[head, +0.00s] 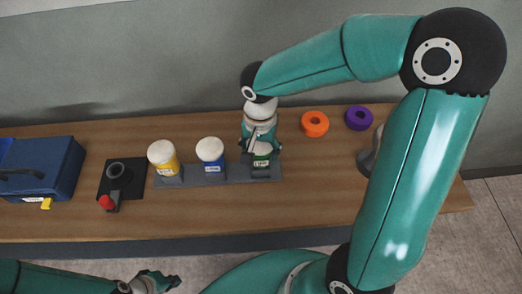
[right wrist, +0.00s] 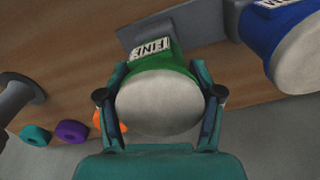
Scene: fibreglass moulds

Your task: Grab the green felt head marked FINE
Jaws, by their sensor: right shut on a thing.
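The green felt head (right wrist: 163,95) has a pale felt face and a label reading FINE in the right wrist view. It also shows at the right end of the grey rack in the head view (head: 262,158), partly hidden by the gripper. My right gripper (head: 261,150) is shut on it, with one finger on each side in the right wrist view (right wrist: 160,105). The head still appears to be at the rack; whether it touches it is unclear. My left gripper (head: 160,282) is at the bottom edge of the head view, away from the bench, and appears empty with its fingers apart.
The grey rack (head: 230,176) also bears a blue felt head (head: 210,152) and a yellow one (head: 163,156). A black stand with a red knob (head: 106,202) and a blue toolbox (head: 50,165) stand left. Orange (head: 315,124) and purple (head: 358,118) rings lie right. The front bench strip is clear.

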